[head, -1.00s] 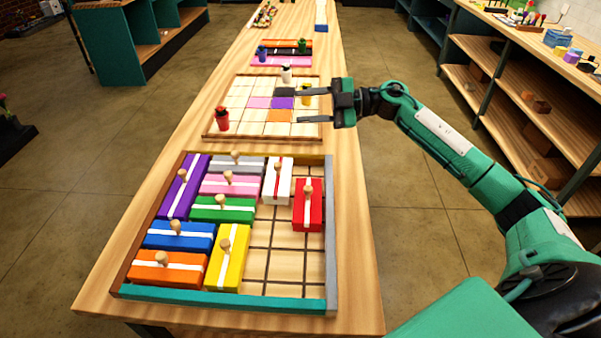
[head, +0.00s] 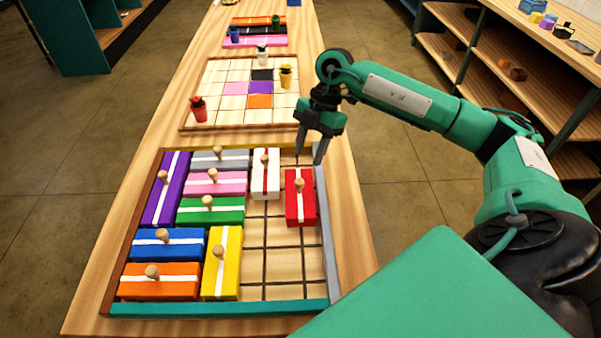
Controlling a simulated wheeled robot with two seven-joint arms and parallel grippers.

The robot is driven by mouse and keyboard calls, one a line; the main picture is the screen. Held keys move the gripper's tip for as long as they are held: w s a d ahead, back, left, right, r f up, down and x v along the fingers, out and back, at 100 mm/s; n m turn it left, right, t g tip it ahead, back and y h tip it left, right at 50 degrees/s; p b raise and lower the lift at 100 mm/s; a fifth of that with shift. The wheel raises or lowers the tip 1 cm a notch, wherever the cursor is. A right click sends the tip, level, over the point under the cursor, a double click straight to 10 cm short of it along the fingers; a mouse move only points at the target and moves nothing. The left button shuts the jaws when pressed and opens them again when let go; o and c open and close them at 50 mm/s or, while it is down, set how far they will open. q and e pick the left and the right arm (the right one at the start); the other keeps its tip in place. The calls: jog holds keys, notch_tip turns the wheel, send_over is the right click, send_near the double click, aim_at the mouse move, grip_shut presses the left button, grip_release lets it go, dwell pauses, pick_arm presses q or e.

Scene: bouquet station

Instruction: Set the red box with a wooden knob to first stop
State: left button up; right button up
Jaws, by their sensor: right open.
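The red box (head: 300,208) with a white stripe and a wooden knob (head: 299,184) lies in the right part of the framed tray (head: 221,307), close to the grey right wall. Bare grid cells show below it and a small bare patch above it. My right gripper (head: 310,158) is open and empty, fingers pointing down, just above and beyond the red box, near the tray's far right corner. It appears apart from the knob. My left gripper is out of view.
A white box with a red stripe (head: 265,180) is left of the red box. Purple, grey, pink, green, blue, orange and yellow boxes fill the tray's left side. Free cells (head: 283,265) lie at the lower right. A second board (head: 215,108) with coloured pots stands farther back.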

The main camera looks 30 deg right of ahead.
aim_at(300, 181)
jog(key=p+x, duration=0.1)
jog(key=x, duration=0.7)
jog(key=shift+c, duration=0.4)
grip_shut()
